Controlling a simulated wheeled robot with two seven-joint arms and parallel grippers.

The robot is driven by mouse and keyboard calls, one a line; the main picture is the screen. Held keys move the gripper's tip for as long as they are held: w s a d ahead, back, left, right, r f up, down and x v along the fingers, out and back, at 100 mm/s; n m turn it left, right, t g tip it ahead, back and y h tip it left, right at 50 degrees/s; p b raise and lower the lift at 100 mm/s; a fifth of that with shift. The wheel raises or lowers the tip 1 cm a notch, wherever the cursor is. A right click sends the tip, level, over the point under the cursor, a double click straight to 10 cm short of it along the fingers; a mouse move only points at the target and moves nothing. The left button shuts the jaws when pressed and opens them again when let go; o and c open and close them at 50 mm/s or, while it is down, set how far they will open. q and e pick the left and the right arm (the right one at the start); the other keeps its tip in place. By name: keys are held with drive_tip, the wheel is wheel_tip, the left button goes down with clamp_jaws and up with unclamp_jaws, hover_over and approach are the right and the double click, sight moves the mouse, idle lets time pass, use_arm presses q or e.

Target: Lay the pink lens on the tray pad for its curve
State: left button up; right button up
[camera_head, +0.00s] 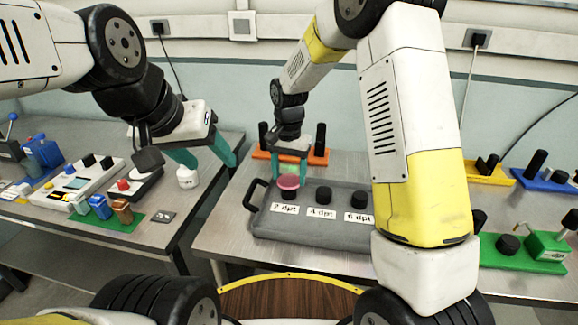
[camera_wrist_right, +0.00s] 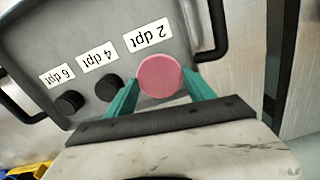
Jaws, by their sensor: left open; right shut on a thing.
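The pink lens (camera_head: 288,183) is a round disc, also large in the right wrist view (camera_wrist_right: 160,76). My right gripper (camera_head: 290,174) is shut on it, its teal fingers on either side. The lens is over the "2 dpt" pad of the grey tray (camera_head: 268,222); whether it touches that pad I cannot tell. In the wrist view it hides that pad. The black "4 dpt" pad (camera_head: 324,195) and "6 dpt" pad (camera_head: 359,199) are bare. My left gripper (camera_head: 209,163) is open and empty above the left bench.
A white bottle (camera_head: 187,178) stands below my left gripper. An orange rack (camera_head: 312,157) with black posts is behind the tray. The tray's black handle (camera_head: 252,193) sticks up at its left end. A green fixture (camera_head: 545,243) stands at right.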

sight(289, 180)
drive_tip(key=shift+f, duration=0.5)
drive_tip(key=shift+f, duration=0.15)
drive_tip(key=o, duration=1.4)
drive_tip(key=shift+o, duration=0.2)
wheel_tip(289, 180, up, 12)
drive_tip(key=s+d+r+n+t+y, duration=0.2)
drive_tip(key=s+d+r, duration=0.6)
drive_tip(key=s+r, duration=0.1)
drive_tip(key=s+d+r+n+t, duration=0.1)
drive_tip(key=s+d+t, duration=0.3)
drive_tip(key=s, duration=1)
drive_tip(key=shift+s+d+n, duration=0.2)
drive_tip(key=shift+d+n, duration=0.5)
drive_tip(key=shift+d, duration=0.35)
